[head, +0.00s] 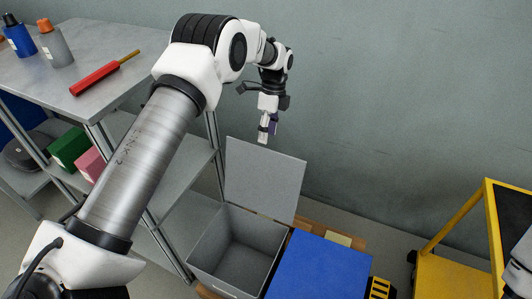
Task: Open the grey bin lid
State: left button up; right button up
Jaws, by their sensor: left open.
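My left gripper (264,136) points down just above the lid's upper edge. It is open and appears empty; I cannot tell whether it touches the lid. My right gripper is out of view; a piece of my right arm shows at the right edge.
A closed blue lid (318,267) sits right beside the grey bin. A metal shelf table (110,62) at the left holds two bottles (55,45) and a red-handled tool (100,76). A yellow frame cart (452,275) stands at the right. A wall is behind.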

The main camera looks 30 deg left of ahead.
pick_arm(q)
jog(key=x, duration=0.5)
jog(key=shift+f+b, duration=0.4)
jog(key=shift+s, duration=0.1)
jog(key=shift+c, duration=0.3)
jog(key=shift+r, duration=0.1)
grip_shut()
jog(key=shift+s+r+p, duration=0.15)
jog(key=shift+s+p, duration=0.05)
jog(key=shift+p, duration=0.15)
jog(key=s+t+p, duration=0.2)
jog(key=s+p, duration=0.2)
jog(key=s, duration=0.1)
jog(key=shift+s+d+r+t, duration=0.15)
jog(key=shift+r+t, duration=0.25)
